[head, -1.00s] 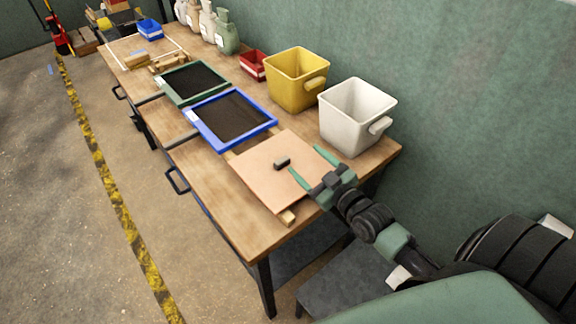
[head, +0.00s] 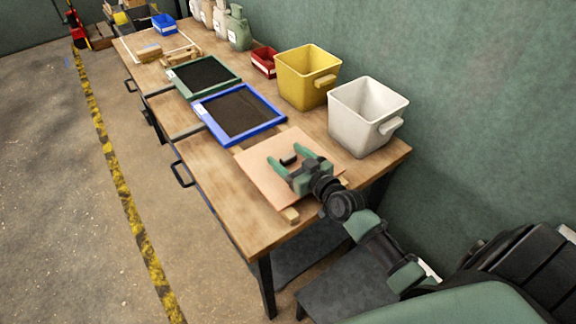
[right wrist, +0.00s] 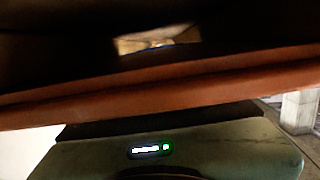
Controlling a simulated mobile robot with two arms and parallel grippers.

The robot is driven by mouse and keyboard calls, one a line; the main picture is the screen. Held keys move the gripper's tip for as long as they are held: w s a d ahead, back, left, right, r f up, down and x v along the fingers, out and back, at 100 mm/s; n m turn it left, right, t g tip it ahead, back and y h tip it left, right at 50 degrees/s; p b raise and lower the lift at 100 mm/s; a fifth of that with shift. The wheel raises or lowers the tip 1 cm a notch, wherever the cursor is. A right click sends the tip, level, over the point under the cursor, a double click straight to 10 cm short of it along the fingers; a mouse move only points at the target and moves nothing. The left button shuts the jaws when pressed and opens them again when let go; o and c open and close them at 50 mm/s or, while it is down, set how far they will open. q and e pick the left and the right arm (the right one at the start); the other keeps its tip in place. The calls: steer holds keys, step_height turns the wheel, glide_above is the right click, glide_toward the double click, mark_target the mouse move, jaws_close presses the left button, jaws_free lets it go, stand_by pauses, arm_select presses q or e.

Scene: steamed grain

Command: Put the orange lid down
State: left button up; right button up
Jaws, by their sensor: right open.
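The orange lid is a flat, pale orange square board (head: 262,170) with a small black handle (head: 289,160) on top. In the head view it lies at the near end of the workbench, on wooden pieces that show at its near edge. My right gripper (head: 287,156) is open over the lid, its green fingers on either side of the handle. I cannot tell whether they touch it. In the right wrist view an orange-brown edge, probably the lid's (right wrist: 160,86), crosses close to the camera. My left gripper is not in view.
A white bin (head: 360,116) and a yellow bin (head: 305,78) stand behind the lid by the wall. A blue-framed screen (head: 268,125) and a green-framed screen (head: 229,87) lie further along the workbench (head: 215,185). A wooden block end (head: 290,215) sticks out near the front edge.

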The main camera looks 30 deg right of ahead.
mark_target(288, 156)
steer(key=shift+c, duration=0.9)
jaws_close()
steer(key=shift+r, duration=0.1)
steer(key=shift+r, duration=0.4)
step_height(288, 156, up, 19)
steer(key=p, duration=0.2)
steer(key=s+a+f+m+h, duration=0.1)
steer(key=s+a+f, duration=0.3)
steer(key=s+a, duration=0.6)
steer(key=s+h, duration=0.1)
steer(key=s, duration=0.2)
steer(key=shift+m, duration=0.3)
